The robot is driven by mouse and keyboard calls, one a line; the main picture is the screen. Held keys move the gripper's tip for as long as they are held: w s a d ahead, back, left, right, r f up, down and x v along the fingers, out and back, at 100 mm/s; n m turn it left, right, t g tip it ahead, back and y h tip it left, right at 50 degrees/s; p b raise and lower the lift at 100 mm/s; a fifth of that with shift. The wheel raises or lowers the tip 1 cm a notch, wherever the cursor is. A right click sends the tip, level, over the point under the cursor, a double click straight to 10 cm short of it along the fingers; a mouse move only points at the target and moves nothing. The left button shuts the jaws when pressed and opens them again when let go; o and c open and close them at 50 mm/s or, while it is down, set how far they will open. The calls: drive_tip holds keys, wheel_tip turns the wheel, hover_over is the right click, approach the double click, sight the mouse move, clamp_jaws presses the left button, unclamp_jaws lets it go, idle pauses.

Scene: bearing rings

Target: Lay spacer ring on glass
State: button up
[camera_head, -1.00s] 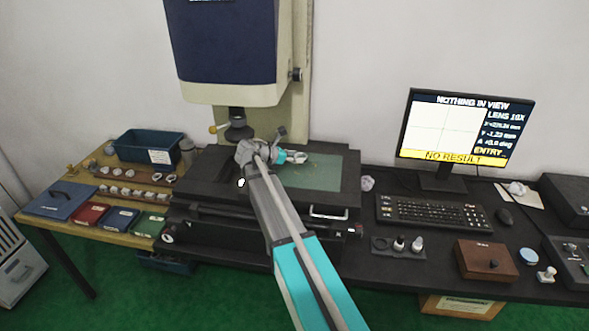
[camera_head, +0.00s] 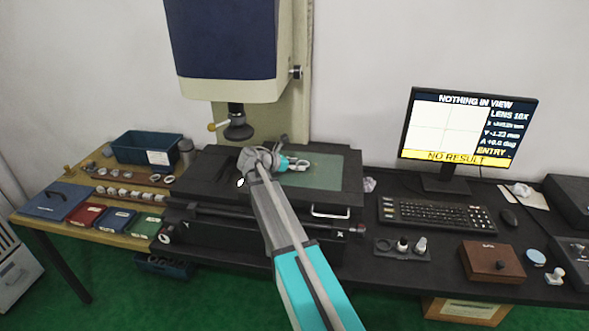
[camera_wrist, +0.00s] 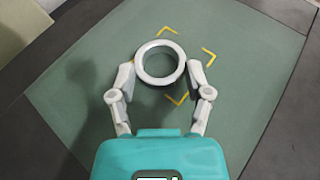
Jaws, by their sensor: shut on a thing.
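The spacer ring (camera_wrist: 140,66) is a pale ring held between the fingertips of my gripper (camera_wrist: 160,72) in the wrist view. My gripper is shut on it from both sides. The ring lies over the green glass (camera_wrist: 226,112), partly across the area marked by yellow corner marks. I cannot tell whether it touches the glass. In the head view my gripper (camera_head: 299,163) is over the glass plate (camera_head: 325,178) of the measuring machine, and the ring is too small there to make out clearly.
The machine's lens (camera_head: 238,128) hangs behind and left of my gripper. A dark stage frame borders the glass. A monitor (camera_head: 468,125) reading "NOTHING IN VIEW" and a keyboard (camera_head: 437,215) stand at right. A side table (camera_head: 120,228) with several rings and boxes is at left.

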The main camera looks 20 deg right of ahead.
idle(0.3)
drive_tip(key=o, duration=1.2)
drive_tip(key=shift+o, duration=0.2)
drive_tip(key=shift+a+r, duration=0.25)
drive_tip(key=shift+a, duration=0.15)
drive_tip(key=p+v, duration=0.4)
drive_tip(key=v, duration=0.7)
drive_tip(key=shift+s+p, duration=0.1)
drive_tip(key=shift+p, duration=0.25)
